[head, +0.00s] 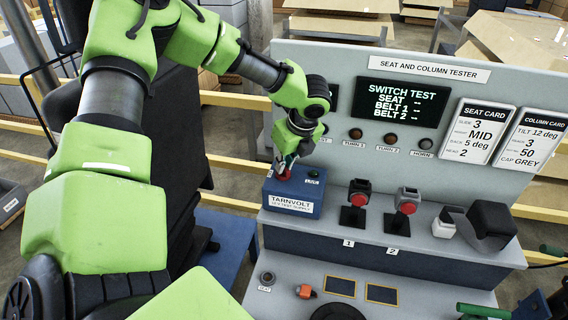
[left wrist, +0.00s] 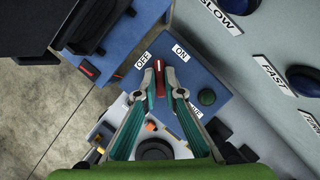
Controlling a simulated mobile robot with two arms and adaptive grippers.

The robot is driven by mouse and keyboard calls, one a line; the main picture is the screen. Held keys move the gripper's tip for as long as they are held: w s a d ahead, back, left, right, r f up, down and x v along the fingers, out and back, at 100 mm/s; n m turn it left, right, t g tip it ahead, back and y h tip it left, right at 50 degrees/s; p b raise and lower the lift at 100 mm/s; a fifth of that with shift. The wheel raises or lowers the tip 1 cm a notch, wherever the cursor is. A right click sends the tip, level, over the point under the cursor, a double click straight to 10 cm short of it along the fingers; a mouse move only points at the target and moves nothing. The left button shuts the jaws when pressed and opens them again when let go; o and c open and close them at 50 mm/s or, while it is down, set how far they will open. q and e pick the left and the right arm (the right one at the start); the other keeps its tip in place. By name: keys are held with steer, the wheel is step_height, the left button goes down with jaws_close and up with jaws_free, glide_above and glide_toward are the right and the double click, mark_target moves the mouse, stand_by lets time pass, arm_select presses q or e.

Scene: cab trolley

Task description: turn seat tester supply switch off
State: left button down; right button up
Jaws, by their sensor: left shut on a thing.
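The seat tester supply is a blue box (head: 294,192) labelled TARNVOLT, on the left end of the tester's ledge. Its red switch lever (left wrist: 159,78) shows in the left wrist view below the OFF label (left wrist: 147,58) and the ON label (left wrist: 181,53). The lever tip lies between the labels, a little nearer OFF; its exact setting I cannot tell. My left gripper (left wrist: 160,74) is shut on the lever, one finger on each side. In the head view my left gripper (head: 285,170) partly covers the switch. My right gripper is not in view.
A dark green lamp (left wrist: 207,97) sits right of the switch. The tester panel (head: 440,80) stands behind, with a lit SWITCH TEST screen (head: 400,101). A black seat (head: 150,130) is on the left.

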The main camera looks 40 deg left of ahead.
arm_select(q)
steer(key=n+g, duration=0.1)
steer(key=n, duration=0.3)
steer(key=shift+w+f+n+g+b, duration=0.1)
steer(key=shift+w+n+g+b, duration=0.05)
steer(key=shift+n+g+b, duration=0.25)
steer(key=shift+w+n+g+b, duration=0.1)
steer(key=shift+n+g+b, duration=0.55)
steer(key=shift+n, duration=1.35)
steer(key=shift+h, duration=0.3)
steer(key=c, duration=2.1)
jaws_free()
steer(key=shift+c, duration=0.2)
steer(key=shift+a, duration=0.1)
steer(key=shift+r, duration=0.25)
steer(key=v, duration=1.1)
steer(key=shift+w+d+r, duration=0.2)
steer(key=shift+w, duration=0.05)
